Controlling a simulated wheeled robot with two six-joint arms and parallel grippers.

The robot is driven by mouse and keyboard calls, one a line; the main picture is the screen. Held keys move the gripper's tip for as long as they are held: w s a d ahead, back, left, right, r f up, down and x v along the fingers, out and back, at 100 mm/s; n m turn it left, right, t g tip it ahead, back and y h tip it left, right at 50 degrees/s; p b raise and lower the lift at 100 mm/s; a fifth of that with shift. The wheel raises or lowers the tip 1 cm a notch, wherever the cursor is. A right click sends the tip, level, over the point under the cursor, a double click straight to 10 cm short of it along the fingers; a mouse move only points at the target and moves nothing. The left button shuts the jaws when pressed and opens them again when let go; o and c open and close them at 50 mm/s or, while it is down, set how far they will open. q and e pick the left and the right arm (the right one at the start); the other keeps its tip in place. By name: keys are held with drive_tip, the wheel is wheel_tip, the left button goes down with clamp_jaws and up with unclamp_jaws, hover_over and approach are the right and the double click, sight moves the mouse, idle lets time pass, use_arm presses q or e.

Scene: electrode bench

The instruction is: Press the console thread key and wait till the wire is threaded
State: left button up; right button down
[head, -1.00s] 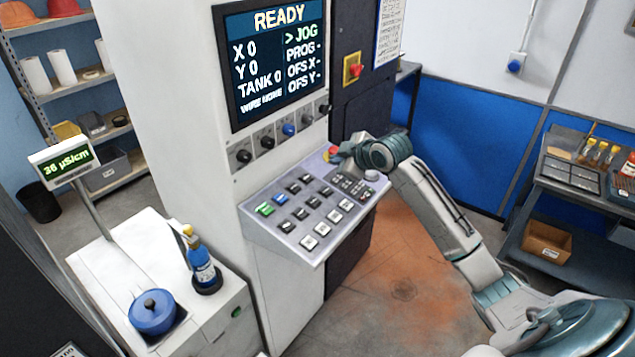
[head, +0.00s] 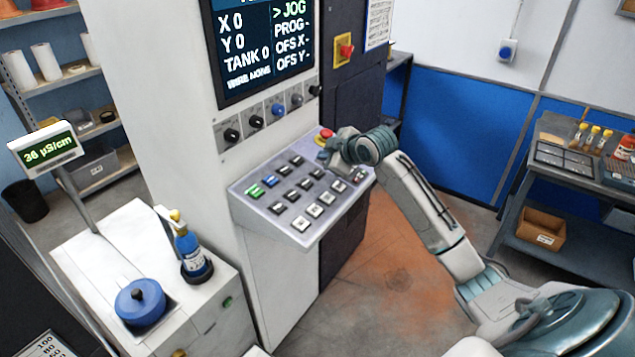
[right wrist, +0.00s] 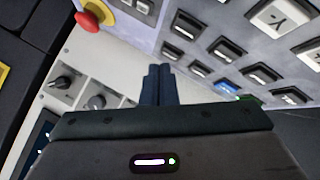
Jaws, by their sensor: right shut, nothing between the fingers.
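The console panel (head: 240,207) slopes out below the screen (head: 262,45), with rows of black and white keys, one blue key (head: 267,183) and one green key (head: 254,191). Key labels are too small to read, so I cannot tell which is the thread key. The screen reads X 0, Y 0, TANK 0, WIRE NONE, with JOG marked. My right gripper (head: 327,152) is over the panel's upper right, hiding some keys. In the right wrist view its fingers (right wrist: 158,84) are shut and empty, apart from the blue key (right wrist: 222,86) as far as I can tell. My left gripper is not in view.
A red mushroom button (head: 323,134) is close beside my right gripper; it also shows in the right wrist view (right wrist: 87,22). Several knobs (head: 278,110) line the face above the keys. A blue bottle (head: 189,252) and blue pot (head: 140,302) stand on the left cabinet.

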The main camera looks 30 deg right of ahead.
sight(315, 169)
drive_tip(key=f, duration=0.3)
drive_tip(key=shift+w+a, duration=0.1)
drive_tip(key=shift+w, duration=0.25)
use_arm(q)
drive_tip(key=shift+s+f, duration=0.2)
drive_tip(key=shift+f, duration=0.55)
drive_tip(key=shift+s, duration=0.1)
use_arm(e)
drive_tip(key=shift+f, duration=0.1)
idle(0.7)
drive_tip(key=shift+f, duration=0.3)
drive_tip(key=shift+w+a+f, duration=0.1)
drive_tip(key=shift+f, duration=0.3)
idle(0.8)
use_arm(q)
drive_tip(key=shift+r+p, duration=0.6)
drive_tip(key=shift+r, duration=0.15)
use_arm(e)
drive_tip(key=shift+r, duration=0.8)
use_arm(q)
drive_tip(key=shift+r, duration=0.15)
use_arm(e)
drive_tip(key=shift+r, duration=0.1)
